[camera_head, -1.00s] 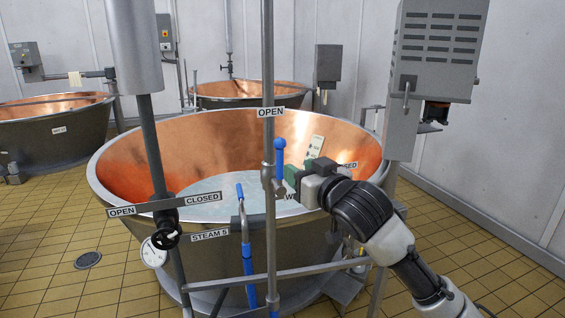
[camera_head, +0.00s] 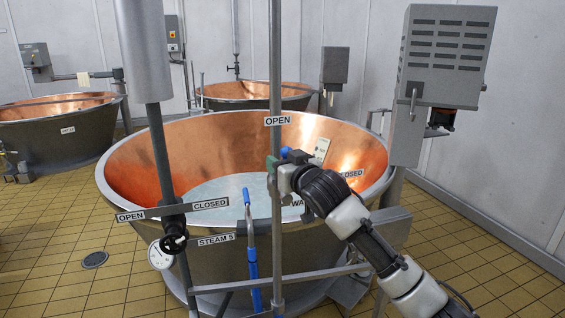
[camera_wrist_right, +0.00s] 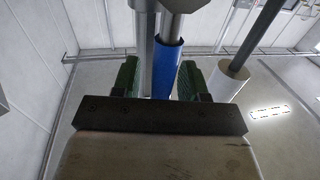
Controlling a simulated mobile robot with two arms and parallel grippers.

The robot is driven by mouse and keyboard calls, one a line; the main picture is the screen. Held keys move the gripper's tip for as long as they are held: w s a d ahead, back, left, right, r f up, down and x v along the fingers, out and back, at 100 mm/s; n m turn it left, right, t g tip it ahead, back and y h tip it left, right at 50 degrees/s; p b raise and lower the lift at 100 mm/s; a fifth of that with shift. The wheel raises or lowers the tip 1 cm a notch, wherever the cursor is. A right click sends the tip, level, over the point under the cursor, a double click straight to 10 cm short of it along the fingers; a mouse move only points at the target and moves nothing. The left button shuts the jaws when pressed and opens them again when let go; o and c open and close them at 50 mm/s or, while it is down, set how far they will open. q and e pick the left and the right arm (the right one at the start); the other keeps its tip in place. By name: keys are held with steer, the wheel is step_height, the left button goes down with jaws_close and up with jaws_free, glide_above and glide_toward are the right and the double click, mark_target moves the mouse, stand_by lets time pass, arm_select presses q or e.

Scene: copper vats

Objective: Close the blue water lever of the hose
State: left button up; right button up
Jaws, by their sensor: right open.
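The blue water lever (camera_head: 285,153) is on the vertical pipe (camera_head: 276,90) in front of the nearest copper vat, under the OPEN label (camera_head: 278,120). Only its top shows in the head view; my gripper hides the rest. My right gripper (camera_head: 271,168) is at the lever, with its green fingers by the pipe. In the right wrist view the blue lever (camera_wrist_right: 166,72) stands between the two open green fingers (camera_wrist_right: 160,82), with gaps visible at both sides. Contact cannot be made out. The lever's CLOSED label (camera_head: 350,174) is partly covered by my wrist. My left gripper is not in view.
The copper vat (camera_head: 140,150) stands behind the pipe. A second pipe with a black valve (camera_head: 173,232) and a gauge stands left. A blue hose (camera_head: 252,265) hangs below. A horizontal rail (camera_head: 320,273) crosses under my right arm. A grey box (camera_head: 440,60) is at the right.

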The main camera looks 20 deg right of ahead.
jaws_close()
steer(key=shift+d, duration=0.1)
steer(key=d+f+m+t+h+p, duration=0.2)
steer(key=d+f+m, duration=0.6)
steer(key=m, duration=1.2)
steer(key=shift+w+d+t+h+p, duration=0.15)
steer(key=shift+d+t+h+p, duration=0.15)
steer(key=shift+h+p, duration=0.5)
steer(key=shift+f, duration=0.15)
jaws_free()
